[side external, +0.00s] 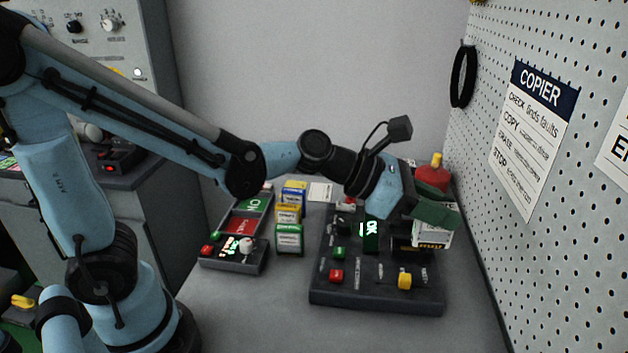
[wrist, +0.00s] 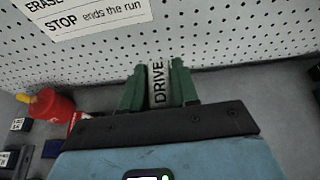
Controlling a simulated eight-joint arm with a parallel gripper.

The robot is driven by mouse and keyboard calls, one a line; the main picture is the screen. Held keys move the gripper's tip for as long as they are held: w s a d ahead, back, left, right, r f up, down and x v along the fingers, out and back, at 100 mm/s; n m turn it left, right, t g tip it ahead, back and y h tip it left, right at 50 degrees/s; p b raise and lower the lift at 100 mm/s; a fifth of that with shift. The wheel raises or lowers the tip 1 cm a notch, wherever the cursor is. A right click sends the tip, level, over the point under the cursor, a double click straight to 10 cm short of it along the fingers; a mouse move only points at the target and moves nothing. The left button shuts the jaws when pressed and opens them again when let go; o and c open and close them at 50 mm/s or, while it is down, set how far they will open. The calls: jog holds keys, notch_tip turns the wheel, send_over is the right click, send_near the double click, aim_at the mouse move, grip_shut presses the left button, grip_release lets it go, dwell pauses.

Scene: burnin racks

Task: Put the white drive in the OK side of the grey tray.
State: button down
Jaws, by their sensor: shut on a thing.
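The white drive (side external: 432,238) is between the green fingers of my gripper (side external: 437,214), at the right side of the dark copier (side external: 375,295). In the wrist view my gripper (wrist: 158,88) is shut on the drive (wrist: 158,80), whose white face reads DRIVE. I cannot tell whether the drive touches the copier. The grey tray (side external: 226,220) lies to the left, with a green side marked OK (side external: 254,203) at the back and a red side (side external: 241,224) in front. Both sides look empty.
Blue (side external: 293,191), yellow (side external: 288,214) and green (side external: 289,239) boxes stand between tray and copier. The copier has coloured buttons and a lit OK screen (side external: 371,232). A red container (side external: 432,176) stands behind my gripper. A pegboard wall (side external: 560,230) bounds the right.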

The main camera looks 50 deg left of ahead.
jog(key=shift+s+d+f, duration=0.15)
jog(key=shift+d+f, duration=0.15)
jog(key=shift+d, duration=0.2)
jog(key=shift+w+a+f, duration=1.3)
jog(key=shift+a+f, duration=0.15)
jog(key=shift+f, duration=0.3)
jog(key=shift+w+a+f, duration=1.35)
jog(key=shift+a+f, duration=0.05)
jog(key=shift+f, duration=0.4)
jog(key=shift+w+a+f, duration=1.3)
jog(key=shift+a+f, duration=0.15)
jog(key=shift+f, duration=0.3)
jog(key=shift+f, duration=0.15)
jog(key=c, duration=0.8)
grip_release()
jog(key=shift+c, duration=0.2)
